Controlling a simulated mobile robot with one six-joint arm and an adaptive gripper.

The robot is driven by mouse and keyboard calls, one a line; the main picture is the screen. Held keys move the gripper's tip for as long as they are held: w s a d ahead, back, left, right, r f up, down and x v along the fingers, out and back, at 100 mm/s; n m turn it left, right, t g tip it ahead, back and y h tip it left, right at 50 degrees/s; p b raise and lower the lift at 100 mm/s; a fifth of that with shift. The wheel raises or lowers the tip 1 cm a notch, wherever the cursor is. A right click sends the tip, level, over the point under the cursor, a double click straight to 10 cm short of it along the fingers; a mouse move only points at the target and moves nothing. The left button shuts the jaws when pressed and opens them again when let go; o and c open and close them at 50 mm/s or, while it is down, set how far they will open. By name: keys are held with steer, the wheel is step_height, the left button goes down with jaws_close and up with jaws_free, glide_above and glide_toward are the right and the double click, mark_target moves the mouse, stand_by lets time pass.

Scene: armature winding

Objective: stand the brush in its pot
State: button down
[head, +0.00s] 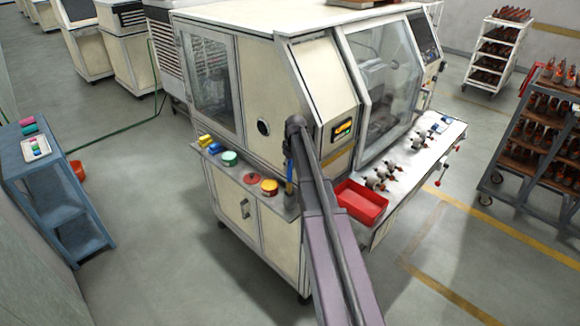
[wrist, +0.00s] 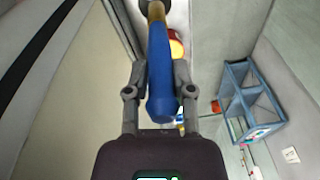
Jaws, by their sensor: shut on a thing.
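The brush (wrist: 160,72) has a thick blue handle and a brass-coloured band toward the top of the wrist view. My gripper (wrist: 159,75) is shut on the blue handle, one finger on each side. In the head view a blue strip of the brush (head: 289,176) shows upright beside my arm, above the ledge; the gripper itself is hidden or too small to tell there. A red and yellow round pot (head: 269,188) stands on the ledge just left of the brush. In the wrist view the pot (wrist: 176,46) is partly hidden behind the brush, which is apart from it.
The machine's side ledge (head: 230,178) also carries a green tin (head: 230,158), a flat red disc (head: 251,179) and yellow and blue pieces (head: 206,141). A red tray (head: 361,202) lies on the front shelf. A blue side table (head: 50,180) stands left across open floor.

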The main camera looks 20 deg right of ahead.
mark_target(290, 175)
steer(key=shift+f+b, duration=2.3)
steer(key=shift+f, duration=0.25)
steer(key=shift+c, duration=2)
jaws_free()
steer(key=shift+r, duration=0.15)
